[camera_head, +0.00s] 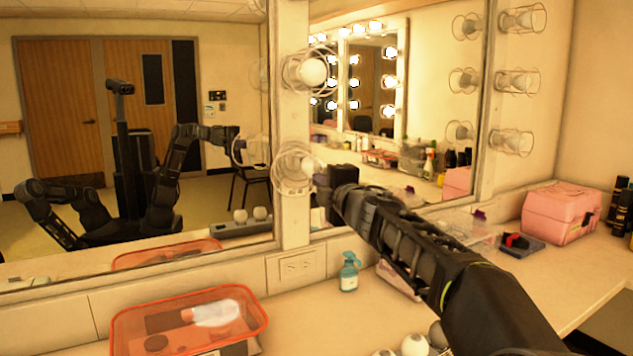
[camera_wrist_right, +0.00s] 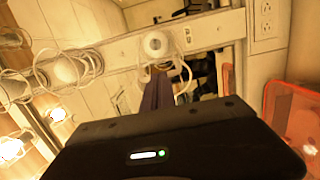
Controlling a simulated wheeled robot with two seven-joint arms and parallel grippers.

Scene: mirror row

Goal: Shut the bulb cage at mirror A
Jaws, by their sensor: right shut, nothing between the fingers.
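My right gripper (camera_head: 322,182) is shut and empty, its tips beside the lower wire bulb cage (camera_head: 291,180) on the post between the two mirrors. The white bulb (camera_head: 312,166) shows close to the tips. In the right wrist view the dark fingers (camera_wrist_right: 157,88) point at the bulb (camera_wrist_right: 156,44), with cage wire (camera_wrist_right: 186,78) beside and around the tips. The bulb's face looks uncovered there. I cannot tell whether the wire touches the fingers, or which mirror is A. My left gripper is not directly in view; the left mirror reflects my body and arms.
Another caged bulb (camera_head: 312,72) sits above on the post. An orange tray (camera_head: 255,325), a teal pump bottle (camera_head: 349,272) and loose bulbs (camera_head: 414,345) are on the counter below. A pink case (camera_head: 562,213) and dark bottles (camera_head: 619,204) stand at the right.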

